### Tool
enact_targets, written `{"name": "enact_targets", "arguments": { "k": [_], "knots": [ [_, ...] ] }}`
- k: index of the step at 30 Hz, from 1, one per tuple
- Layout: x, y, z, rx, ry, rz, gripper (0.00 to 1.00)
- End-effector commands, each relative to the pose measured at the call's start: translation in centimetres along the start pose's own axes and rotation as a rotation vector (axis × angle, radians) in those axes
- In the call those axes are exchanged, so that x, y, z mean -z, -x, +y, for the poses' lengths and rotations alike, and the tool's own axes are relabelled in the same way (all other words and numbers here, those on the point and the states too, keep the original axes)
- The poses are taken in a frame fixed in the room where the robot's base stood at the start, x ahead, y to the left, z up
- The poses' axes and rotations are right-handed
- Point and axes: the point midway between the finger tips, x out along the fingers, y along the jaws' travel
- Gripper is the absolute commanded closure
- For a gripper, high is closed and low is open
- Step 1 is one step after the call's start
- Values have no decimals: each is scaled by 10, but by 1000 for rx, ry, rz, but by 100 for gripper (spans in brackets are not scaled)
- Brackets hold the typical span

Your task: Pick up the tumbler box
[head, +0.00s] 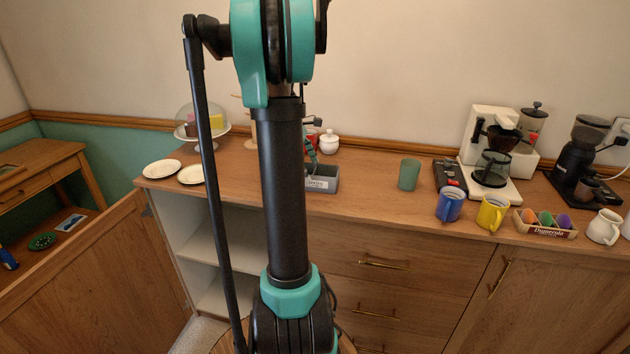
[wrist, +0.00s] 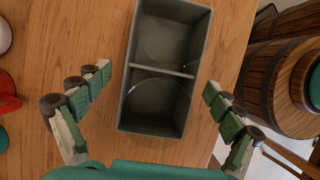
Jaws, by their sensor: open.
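The tumbler box is a grey, open-topped box with a divider across its middle. In the head view the box (head: 324,184) stands on the wooden counter, partly hidden behind my arm, with a pale label on its front. In the wrist view the box (wrist: 159,127) fills the middle, and both compartments look empty. My gripper (wrist: 157,82) is open, with one green-padded finger on each side of the box and a visible gap to both sides.
A white lidded jar (head: 329,143) stands behind the box. A green tumbler (head: 409,174) is to its right, beyond clear counter (head: 368,180). White plates (head: 162,169) lie at the left. A coffee maker (head: 494,185) and mugs stand farther right. Wooden barrels (wrist: 282,75) show beyond the counter edge.

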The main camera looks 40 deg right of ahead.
Motion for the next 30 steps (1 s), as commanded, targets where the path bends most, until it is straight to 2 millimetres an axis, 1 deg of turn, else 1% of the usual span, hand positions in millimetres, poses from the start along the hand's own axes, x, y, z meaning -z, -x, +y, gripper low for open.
{"name": "enact_targets", "arguments": {
  "k": [1, 3, 6, 13, 14, 26, 27, 30],
  "knots": [
    [0, -8, 1, 0, -1, 0, 7],
    [0, -16, 1, 0, -1, 0, 7],
    [0, -22, 0, 0, -1, 0, 7],
    [0, -24, 0, 0, -1, 0, 7],
    [0, -24, 0, 0, -1, 0, 8],
    [0, -23, 0, 0, -1, 0, 58],
    [0, -23, 0, 0, -1, 0, 61],
    [0, -23, 0, 0, -1, 0, 61]
  ]
}}
